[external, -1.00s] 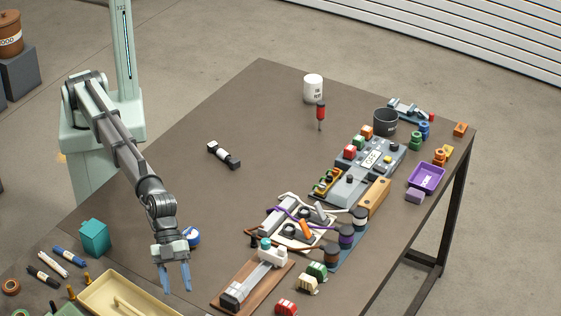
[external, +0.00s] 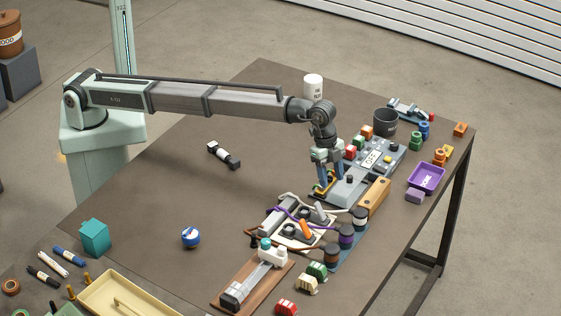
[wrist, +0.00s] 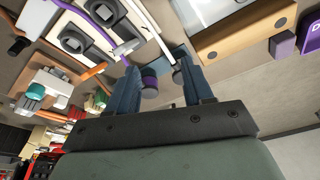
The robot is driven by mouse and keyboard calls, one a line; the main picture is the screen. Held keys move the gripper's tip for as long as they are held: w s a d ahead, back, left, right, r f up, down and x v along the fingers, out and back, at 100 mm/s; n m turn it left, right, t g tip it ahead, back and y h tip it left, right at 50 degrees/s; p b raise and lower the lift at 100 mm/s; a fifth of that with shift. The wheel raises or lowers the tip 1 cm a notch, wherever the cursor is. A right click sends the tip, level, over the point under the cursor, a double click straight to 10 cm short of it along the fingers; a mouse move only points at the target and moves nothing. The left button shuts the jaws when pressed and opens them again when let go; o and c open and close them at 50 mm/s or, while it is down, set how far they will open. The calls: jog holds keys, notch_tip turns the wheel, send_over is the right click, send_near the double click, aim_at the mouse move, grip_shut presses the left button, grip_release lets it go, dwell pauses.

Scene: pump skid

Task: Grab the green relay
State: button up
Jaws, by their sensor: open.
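Several small green things are in the external view, and I cannot tell for sure which is the relay. A green block (external: 317,269) lies at the front edge of the table beside a cream block (external: 307,284) and a red one (external: 286,307). My gripper (external: 326,190) is open, pointing down over the left end of the grey unit by the yellow-framed part. In the wrist view my gripper (wrist: 157,64) has nothing visibly held; a purple-banded spool shows beyond its fingers.
Cables and spools (external: 346,236) crowd the table in front of my gripper. A wooden block (external: 374,194) stands to its right, and a dark cup (external: 385,121) and purple tray (external: 427,176) lie farther off. The table's left middle is mostly clear.

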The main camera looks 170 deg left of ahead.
aim_at(359, 137)
jog(key=s+a+r+n+g+h, duration=0.1)
jog(key=s+a+r+n, duration=0.15)
jog(key=s+a, duration=0.85)
jog(key=s+a+r+n+g, duration=0.25)
jog(key=s+a, duration=0.45)
jog(key=s, duration=0.8)
jog(key=shift+t, duration=0.45)
notch_tip(359, 137, down, 8)
jog(key=shift+a+f, duration=0.1)
jog(key=shift+f, duration=0.15)
jog(key=shift+s+f, duration=0.15)
jog(key=shift+f, duration=2.5)
jog(key=shift+c, duration=0.5)
jog(key=c, duration=0.7)
jog(key=shift+r, duration=0.1)
